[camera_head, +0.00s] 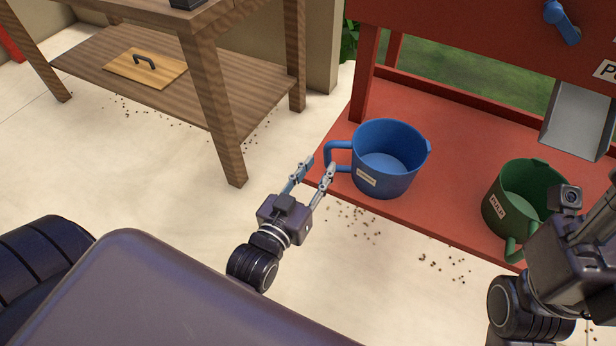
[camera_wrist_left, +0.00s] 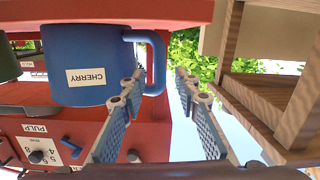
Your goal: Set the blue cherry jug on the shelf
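The blue cherry jug (camera_head: 399,178) stands upright on the red ledge (camera_head: 450,204) of the machine, and looks empty. Its handle points left, toward my left gripper. In the left wrist view the jug (camera_wrist_left: 88,52) appears upside down with its CHERRY label showing. My left gripper (camera_head: 318,166) is open and empty at the handle. In the left wrist view its fingertips (camera_wrist_left: 160,82) lie on either side of the handle's line; contact cannot be told. My right gripper is partly cut off at the right edge, near the green jug; its opening is unclear. A wooden table's lower shelf (camera_head: 230,92) is at upper left.
A green PULP jug (camera_head: 507,215) stands on the ledge to the right, below a metal chute (camera_head: 578,118). A wooden lid (camera_head: 122,68) lies on the lower shelf. The table's front leg (camera_head: 212,100) stands left of my left gripper. Beans are scattered on the pale floor.

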